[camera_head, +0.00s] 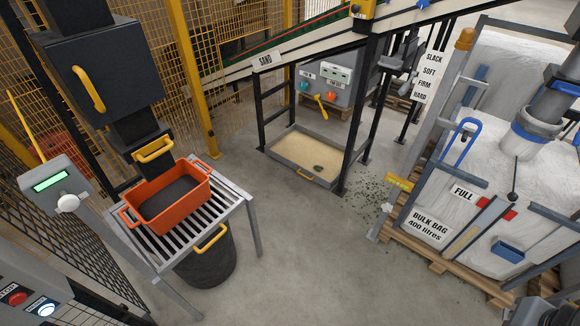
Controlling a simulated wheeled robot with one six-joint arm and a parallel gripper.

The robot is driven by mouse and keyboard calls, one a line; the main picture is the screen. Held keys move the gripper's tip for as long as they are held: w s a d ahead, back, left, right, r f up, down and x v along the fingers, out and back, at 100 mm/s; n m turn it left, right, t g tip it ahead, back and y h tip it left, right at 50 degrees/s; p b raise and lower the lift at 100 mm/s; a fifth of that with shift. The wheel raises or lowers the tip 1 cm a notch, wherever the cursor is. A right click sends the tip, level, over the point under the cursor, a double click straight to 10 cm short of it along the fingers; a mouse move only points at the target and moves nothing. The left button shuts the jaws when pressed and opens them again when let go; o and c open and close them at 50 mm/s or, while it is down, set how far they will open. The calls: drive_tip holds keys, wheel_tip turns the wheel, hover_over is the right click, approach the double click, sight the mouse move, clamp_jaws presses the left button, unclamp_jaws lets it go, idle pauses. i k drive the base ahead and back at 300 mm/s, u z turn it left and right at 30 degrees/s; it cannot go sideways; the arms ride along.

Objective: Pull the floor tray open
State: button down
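The floor tray (279,161) is a shallow, grey-rimmed rectangular tray on the concrete.
An orange tub (181,216) of dark material stands on a slatted table (211,226) at left, above a dark bin (205,265). A bulk bag (430,226) on a pallet fills the right. Dark crumbs (372,196) lie right of the tray. The floor before the tray is clear.

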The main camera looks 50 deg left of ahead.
sight(301, 149)
drive_tip(key=u, duration=0.7)
drive_tip(key=i, duration=0.85)
drive_tip(key=u, duration=1.25)
drive_tip(key=i, duration=2.45)
drive_tip(key=u, duration=0.3)
